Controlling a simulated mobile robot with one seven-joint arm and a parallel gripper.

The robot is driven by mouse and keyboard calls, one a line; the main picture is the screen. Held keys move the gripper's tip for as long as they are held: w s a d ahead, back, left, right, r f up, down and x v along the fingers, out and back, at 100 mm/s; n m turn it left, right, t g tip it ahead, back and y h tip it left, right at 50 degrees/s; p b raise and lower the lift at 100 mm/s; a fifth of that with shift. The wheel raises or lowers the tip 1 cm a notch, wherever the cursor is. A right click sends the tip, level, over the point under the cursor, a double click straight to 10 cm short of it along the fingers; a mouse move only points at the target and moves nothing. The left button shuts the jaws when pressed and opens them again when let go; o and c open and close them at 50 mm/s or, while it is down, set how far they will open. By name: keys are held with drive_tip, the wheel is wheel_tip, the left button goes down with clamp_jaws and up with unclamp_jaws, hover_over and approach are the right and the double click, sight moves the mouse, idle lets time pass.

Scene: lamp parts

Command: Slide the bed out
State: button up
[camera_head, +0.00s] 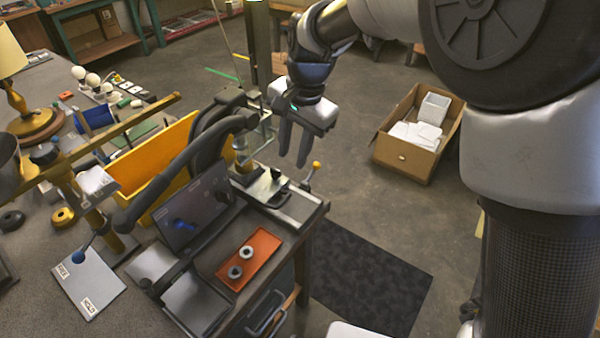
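My gripper (294,150) hangs in the upper middle of the view, fingers pointing down. A gap shows between the two fingers, and nothing is seen between them. Below it, on the corner of the bench, is a machine with a flat pale metal bed (262,189) carrying a small black part. The bed lies on a grey base (298,208) near the foot of a vertical post. A lever with a yellow knob (316,165) stands at the base's right side. My gripper appears above and apart from the bed and lever.
An orange tray (262,243) with two rings lies in front of the machine. A yellow bin (130,170) and dark curved arms stand left of it. A cardboard box (388,150) sits on the floor at right. A dark mat (365,280) covers the floor beside the bench.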

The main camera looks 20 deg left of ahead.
sight(285, 198)
drive_tip(key=f, duration=0.5)
drive_tip(key=a+f, duration=0.1)
drive_tip(key=f, duration=0.4)
drive_tip(key=a+f+b, duration=0.1)
drive_tip(key=f, duration=0.4)
drive_tip(key=shift+w+a+f, duration=0.25)
drive_tip(key=shift+w+f, duration=0.05)
drive_tip(key=shift+w, duration=0.1)
clamp_jaws()
